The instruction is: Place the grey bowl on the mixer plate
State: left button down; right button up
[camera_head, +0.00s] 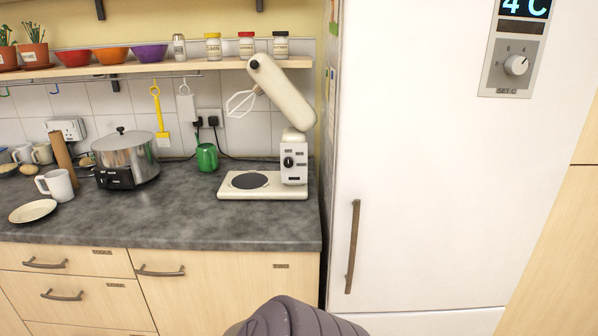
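The cream stand mixer (293,163) stands on the right end of the counter, its head (281,91) tilted up with a wire whisk (241,103) on it. The mixer plate (250,181) is a flat base with a dark round disc, and it is empty. I see no grey bowl. Neither of my grippers can be made out. A dark grey, ridged, rounded shape (295,320) is cut off by the bottom edge, and I cannot tell what it is.
A green mug (207,157) stands left of the mixer. A steel pot (127,156), a white mug (57,185) and a plate (32,211) are further left. A shelf (160,67) with red, orange and purple bowls hangs above. A white fridge (430,150) borders the right.

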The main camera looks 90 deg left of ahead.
aim_at(249, 181)
jog(key=k+j, duration=0.35)
jog(key=k, duration=0.15)
jog(key=k+j, duration=0.3)
jog(key=k, duration=0.2)
jog(key=k+j, duration=0.35)
jog(key=k, duration=0.2)
jog(key=k+j, duration=0.35)
jog(key=k, duration=0.15)
